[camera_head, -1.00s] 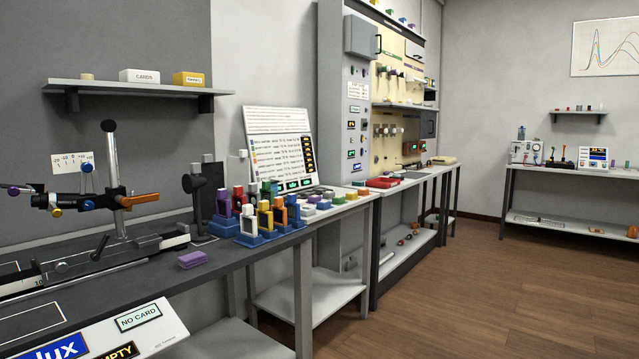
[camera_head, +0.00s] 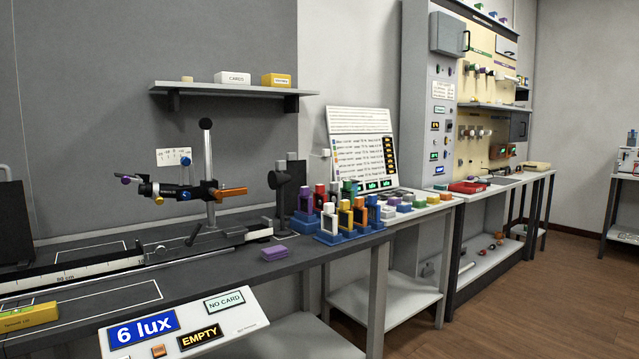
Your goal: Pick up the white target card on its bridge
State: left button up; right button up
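I cannot make out with certainty a white target card on a bridge. A small white block (camera_head: 260,232) sits at the right end of the optical rail (camera_head: 70,279) on the dark bench. Several coloured frames (camera_head: 345,218) with pale tops stand upright in blue holders at the bench's right end; any card among them is too small to tell. A sloped display panel (camera_head: 185,328) at the front reads "6 lux", "EMPTY" and "NO CARD". Neither of my grippers is in view.
A stand with clamps (camera_head: 208,175) rises behind the rail. A purple block (camera_head: 275,253) lies on the bench, and a yellow box (camera_head: 28,315) is at the left edge. A wall shelf (camera_head: 235,90) hangs above. Wooden floor (camera_head: 560,290) is open at the right.

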aim_at(321, 166)
jog(key=i+l+z, duration=0.5)
jog(key=i+z, duration=0.15)
jog(key=i, duration=0.15)
jog(key=i+z, duration=0.3)
jog(key=i+l, duration=0.1)
jog(key=i, duration=0.5)
jog(key=i+l+u, duration=0.1)
jog(key=i, duration=0.45)
jog(key=i+l, duration=0.15)
jog(key=i, duration=0.45)
jog(key=i+l+u, duration=0.1)
jog(key=i+u, duration=0.3)
jog(key=i+l+u, duration=0.2)
jog(key=u, duration=0.15)
jog(key=i+l+u, duration=0.4)
jog(key=k+j, duration=0.05)
jog(key=j, duration=0.05)
